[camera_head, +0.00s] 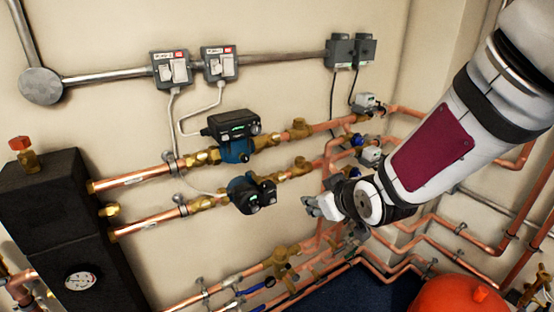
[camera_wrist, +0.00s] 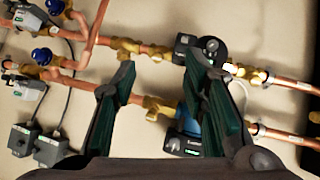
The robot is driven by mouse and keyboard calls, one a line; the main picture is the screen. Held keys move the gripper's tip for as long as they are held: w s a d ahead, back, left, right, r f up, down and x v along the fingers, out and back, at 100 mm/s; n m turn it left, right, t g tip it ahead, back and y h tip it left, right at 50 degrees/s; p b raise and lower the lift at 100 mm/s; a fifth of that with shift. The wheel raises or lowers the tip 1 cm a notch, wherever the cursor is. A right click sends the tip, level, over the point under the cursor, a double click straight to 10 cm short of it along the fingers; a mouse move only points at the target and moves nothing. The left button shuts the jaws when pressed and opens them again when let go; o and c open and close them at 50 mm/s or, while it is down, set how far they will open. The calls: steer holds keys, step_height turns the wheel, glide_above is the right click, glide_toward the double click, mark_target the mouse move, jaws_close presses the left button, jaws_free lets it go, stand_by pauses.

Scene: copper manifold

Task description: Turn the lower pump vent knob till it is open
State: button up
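The lower pump (camera_head: 247,196) is a dark unit on the lower copper pipe in the head view. Its black face has a round knob (camera_head: 268,191) on the right side. The wrist view is turned over, so the lower pump (camera_wrist: 186,42) is at the top there, partly behind a finger, with a round grey knob (camera_wrist: 212,44). My gripper (camera_head: 320,206) is right of the pump in the head view, apart from it. In the wrist view my gripper (camera_wrist: 160,68) has its fingers wide apart with nothing between them. The knob's setting is too small to tell.
The upper pump (camera_head: 236,143) with a blue body is just above. Brass valves (camera_head: 301,166) sit on the pipes between the pumps and my gripper. Switch boxes (camera_head: 220,64) are on the wall above. A red vessel (camera_head: 458,296) stands at the lower right.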

steer(key=w+a+f+n+t+y+p, duration=0.1)
steer(key=a+t+y+p, duration=0.15)
steer(key=a, duration=0.35)
glide_toward(264, 187)
steer(key=shift+g+y, duration=0.25)
steer(key=shift+y, duration=0.2)
steer(key=x, duration=0.7)
steer(key=shift+w+d+f, duration=0.1)
steer(key=shift+w+d, duration=0.1)
steer(key=shift+w, duration=0.35)
jaws_close()
